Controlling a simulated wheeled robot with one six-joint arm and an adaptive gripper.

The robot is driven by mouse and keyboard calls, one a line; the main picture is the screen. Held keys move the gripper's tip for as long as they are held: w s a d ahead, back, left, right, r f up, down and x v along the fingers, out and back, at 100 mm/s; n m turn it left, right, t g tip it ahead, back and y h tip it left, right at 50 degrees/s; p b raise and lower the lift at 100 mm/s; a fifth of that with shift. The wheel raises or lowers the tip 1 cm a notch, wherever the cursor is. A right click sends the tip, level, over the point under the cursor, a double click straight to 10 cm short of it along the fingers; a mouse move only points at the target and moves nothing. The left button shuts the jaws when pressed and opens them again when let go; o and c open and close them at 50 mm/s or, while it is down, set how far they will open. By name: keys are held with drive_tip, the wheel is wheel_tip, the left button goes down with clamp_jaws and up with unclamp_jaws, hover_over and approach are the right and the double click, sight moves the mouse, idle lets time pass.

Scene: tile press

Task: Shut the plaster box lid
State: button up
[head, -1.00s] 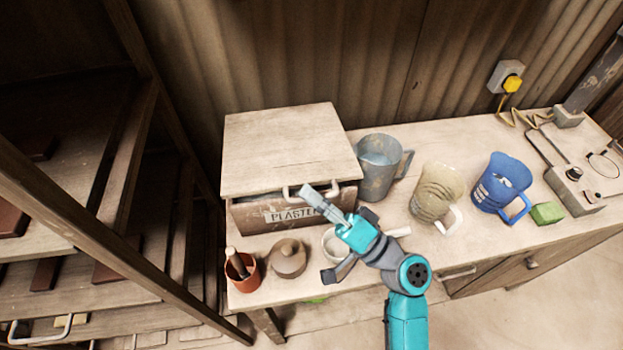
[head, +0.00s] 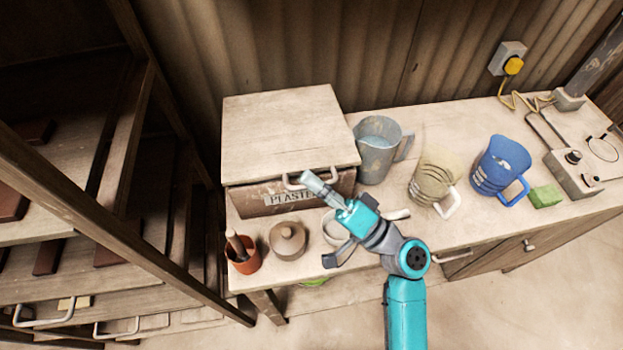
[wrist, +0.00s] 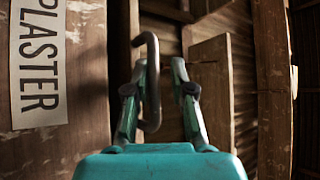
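The plaster box (head: 285,203) stands at the left of the bench, with a PLASTER label that also shows in the wrist view (wrist: 38,62). Its pale wooden lid (head: 285,130) lies over the top. A dark strip shows under the lid's front edge, and I cannot tell whether the lid is fully seated. A grey handle (head: 290,183) sits at the lid's front edge.
A grey metal jug (head: 378,155) stands right of the box, then a beige jug (head: 432,175) and a blue jug (head: 500,165). A wooden rack (head: 110,205) stands at the left.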

drive_tip(key=v, duration=1.1)
drive_tip(key=shift+s+d, duration=0.15)
drive_tip(key=shift+d, duration=0.1)
drive_tip(key=shift+f, duration=0.1)
